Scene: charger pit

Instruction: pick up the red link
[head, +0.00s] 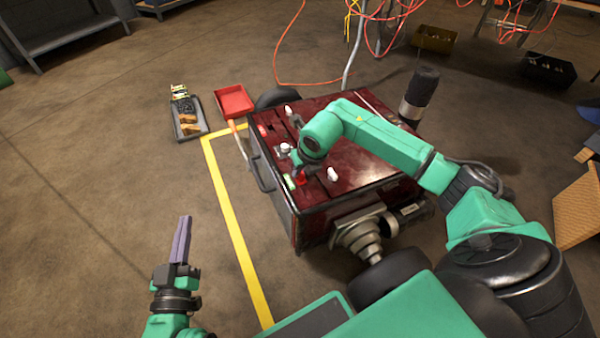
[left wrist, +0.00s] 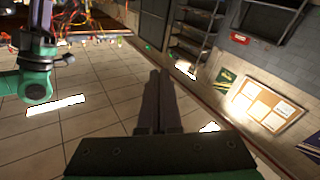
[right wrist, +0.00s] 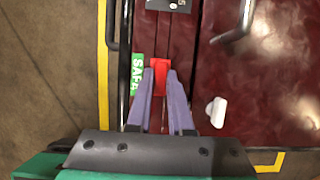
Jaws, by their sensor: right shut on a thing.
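The red link (right wrist: 160,75) shows in the right wrist view between the tips of my right gripper (right wrist: 160,92). It sits at a dark slot in the dark red top of the cart, beside a green "SAFE" label (right wrist: 137,75). The purple fingers are shut on it. I cannot tell whether it is lifted off the surface. In the head view, my right forearm and wrist hide most of that gripper. My left gripper (head: 185,220) is shut and empty, over the floor left of the yellow line; its fingers also lie together in the left wrist view (left wrist: 160,75).
The dark red cart (head: 350,165) has rails and white knobs (head: 333,174). Orange cables (head: 290,45) hang at the back. Floor at left is clear.

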